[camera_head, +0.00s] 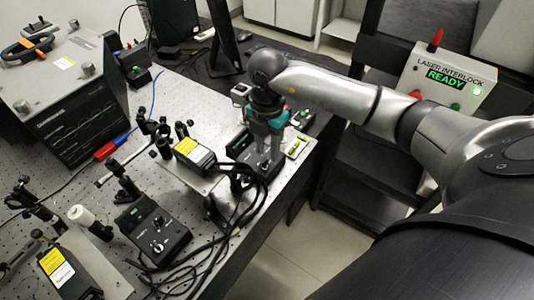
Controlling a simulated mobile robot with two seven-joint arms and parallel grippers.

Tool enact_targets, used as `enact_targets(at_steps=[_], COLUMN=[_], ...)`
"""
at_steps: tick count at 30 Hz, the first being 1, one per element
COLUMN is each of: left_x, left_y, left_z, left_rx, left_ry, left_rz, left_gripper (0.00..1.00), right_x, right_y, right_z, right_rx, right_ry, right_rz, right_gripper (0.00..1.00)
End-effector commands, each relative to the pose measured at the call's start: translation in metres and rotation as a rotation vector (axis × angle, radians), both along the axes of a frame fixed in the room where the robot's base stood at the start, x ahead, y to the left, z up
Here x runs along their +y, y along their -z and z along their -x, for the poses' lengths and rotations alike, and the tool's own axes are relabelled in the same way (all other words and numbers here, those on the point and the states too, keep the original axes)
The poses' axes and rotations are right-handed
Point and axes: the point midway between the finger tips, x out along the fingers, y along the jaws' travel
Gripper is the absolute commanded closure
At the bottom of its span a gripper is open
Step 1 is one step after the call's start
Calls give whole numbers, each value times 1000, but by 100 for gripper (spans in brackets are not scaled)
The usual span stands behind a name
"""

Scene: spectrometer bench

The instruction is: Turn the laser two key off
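My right gripper (268,164), grey with teal parts, points straight down from the arm that comes in from the right. Its fingertips are at or just above the top of a black control box (240,146) near the bench's right edge. The fingers look close together, but I cannot tell if they are shut or hold a key. Any key on this box is hidden behind the gripper. A similar black control box (155,232) with a silver key switch and knobs sits nearer the front. I cannot read which box is laser two. My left gripper is not in view.
Laser heads with yellow labels (188,148) stand among optic mounts on the perforated bench. Black cables (235,200) loop by the front edge. A spectrometer box with a screen (80,125) is at left. The interlock box (445,76) reads READY at right.

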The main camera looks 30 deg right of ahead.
Motion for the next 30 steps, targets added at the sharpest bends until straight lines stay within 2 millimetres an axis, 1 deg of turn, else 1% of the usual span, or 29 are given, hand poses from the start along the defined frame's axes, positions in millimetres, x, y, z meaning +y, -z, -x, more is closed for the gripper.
enact_targets(at_steps=[1, 3, 6, 10, 17, 27, 30], left_x=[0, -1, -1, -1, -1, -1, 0], left_y=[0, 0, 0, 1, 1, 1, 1], left_z=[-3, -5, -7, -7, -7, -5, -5], left_rx=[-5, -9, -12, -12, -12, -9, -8], left_ry=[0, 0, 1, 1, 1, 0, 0], left_rz=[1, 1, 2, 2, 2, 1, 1], left_gripper=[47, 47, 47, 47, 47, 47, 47], right_x=[0, 0, 0, 0, 0, 0, 0], right_y=[8, 16, 24, 28, 28, 27, 27], right_z=[0, 0, 0, 0, 0, 0, 0], right_rx=[1, 1, 0, -1, -1, -1, -1], right_ry=[0, 0, 0, -1, -1, -1, -1], right_rz=[-1, -1, -1, 0, 0, 0, 0], right_gripper=[61, 61, 61, 61, 62, 100, 100])
